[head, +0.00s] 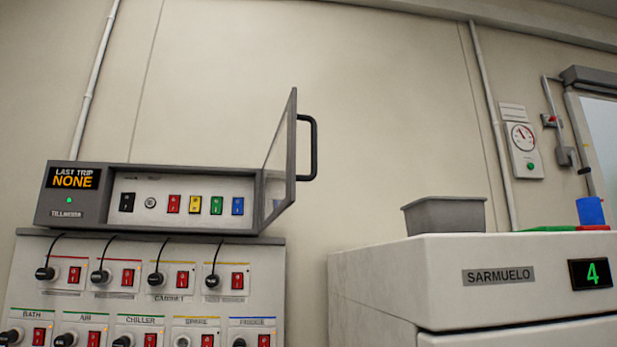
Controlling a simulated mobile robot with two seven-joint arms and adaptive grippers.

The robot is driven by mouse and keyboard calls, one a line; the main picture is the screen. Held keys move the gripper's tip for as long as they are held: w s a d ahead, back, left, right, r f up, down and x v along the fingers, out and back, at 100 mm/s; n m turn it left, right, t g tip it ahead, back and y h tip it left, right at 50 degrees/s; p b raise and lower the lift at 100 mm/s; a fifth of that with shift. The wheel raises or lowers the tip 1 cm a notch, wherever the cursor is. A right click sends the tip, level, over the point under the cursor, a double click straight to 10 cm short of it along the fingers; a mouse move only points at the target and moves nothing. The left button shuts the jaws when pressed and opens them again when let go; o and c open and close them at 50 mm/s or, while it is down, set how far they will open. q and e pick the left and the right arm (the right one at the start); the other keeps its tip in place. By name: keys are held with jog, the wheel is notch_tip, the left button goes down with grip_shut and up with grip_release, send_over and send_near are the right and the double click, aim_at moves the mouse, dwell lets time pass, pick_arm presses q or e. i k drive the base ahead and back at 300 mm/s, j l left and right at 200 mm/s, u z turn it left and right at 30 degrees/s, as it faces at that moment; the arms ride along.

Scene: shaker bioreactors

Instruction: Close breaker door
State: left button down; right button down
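The breaker box (52,208) is a grey housing on top of a white switch cabinet at the left. Its door (281,160) is a clear panel in a grey frame with a black bar handle (312,148) on its outer side. The door stands open, swung out at the box's right end. Inside the box show a black switch (127,202), a round knob and red, yellow, green and blue switches. The display on the box reads "LAST TRIP NONE". Neither of my grippers is in view.
The white cabinet (275,290) below the box has rows of red switches and black plugs with cords. A white machine (385,270) labelled SARMUELO stands at the right with a grey bin (445,216) and a blue cup (590,210) on it. A gap separates the two.

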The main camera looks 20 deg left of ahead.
aim_at(279, 179)
jog(key=i+l, duration=0.15)
jog(key=l, duration=0.2)
jog(key=i+l+u, duration=0.1)
jog(key=l, duration=0.25)
jog(key=i+l+u, duration=0.1)
jog(key=l, duration=0.3)
jog(key=i+l+u, duration=0.1)
jog(key=u, duration=1.25)
jog(key=j+z, duration=0.1)
jog(key=j, duration=0.2)
jog(key=k, duration=0.05)
